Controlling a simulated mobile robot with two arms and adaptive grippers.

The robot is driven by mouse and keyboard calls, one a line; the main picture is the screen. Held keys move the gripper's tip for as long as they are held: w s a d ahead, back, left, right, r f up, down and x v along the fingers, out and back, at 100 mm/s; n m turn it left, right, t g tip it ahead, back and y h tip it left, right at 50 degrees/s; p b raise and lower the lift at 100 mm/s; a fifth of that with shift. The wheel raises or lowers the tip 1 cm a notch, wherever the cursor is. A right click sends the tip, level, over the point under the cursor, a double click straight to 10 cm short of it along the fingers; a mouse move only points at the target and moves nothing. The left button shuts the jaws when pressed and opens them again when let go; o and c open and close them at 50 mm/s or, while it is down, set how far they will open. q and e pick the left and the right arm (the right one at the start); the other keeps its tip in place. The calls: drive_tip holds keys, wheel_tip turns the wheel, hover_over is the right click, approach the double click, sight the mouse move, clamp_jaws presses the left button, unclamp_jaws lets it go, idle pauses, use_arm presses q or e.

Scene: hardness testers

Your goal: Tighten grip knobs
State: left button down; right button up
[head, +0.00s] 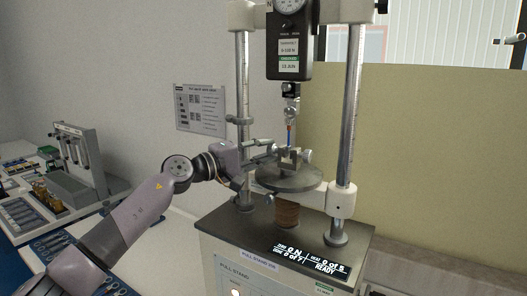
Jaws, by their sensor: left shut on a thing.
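The pull stand (290,225) fills the middle of the head view, with two upright columns and a round platform (288,178). A force gauge (289,45) with a dial hangs between the columns. A knob (307,155) shows on the grip's right side. My left gripper (272,150) reaches in from the left and is shut at the grip's left side. The knob there is hidden by the fingers. My right gripper is out of view.
The display (312,262) on the stand's base reads READY. An instruction sheet (200,109) is on the wall behind my arm. A grey rack (82,160) and blue trays (25,215) with small parts stand on the left bench.

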use_arm(q)
drive_tip(key=shift+r+n+g+y+p, duration=0.3)
drive_tip(key=shift+r+g+y+p, duration=0.35)
drive_tip(key=shift+p, duration=0.7)
drive_tip(key=shift+n+g+y+p, duration=0.45)
drive_tip(key=shift+y+p, duration=0.4)
drive_tip(key=shift+p, duration=0.25)
drive_tip(key=shift+w+n+g+y+p, duration=0.1)
drive_tip(key=shift+n+g+y+p, duration=0.15)
drive_tip(key=shift+g+y+p, duration=0.65)
drive_tip(key=shift+d+f+p, duration=0.1)
drive_tip(key=shift+p, duration=0.75)
drive_tip(key=c, duration=1.3)
unclamp_jaws()
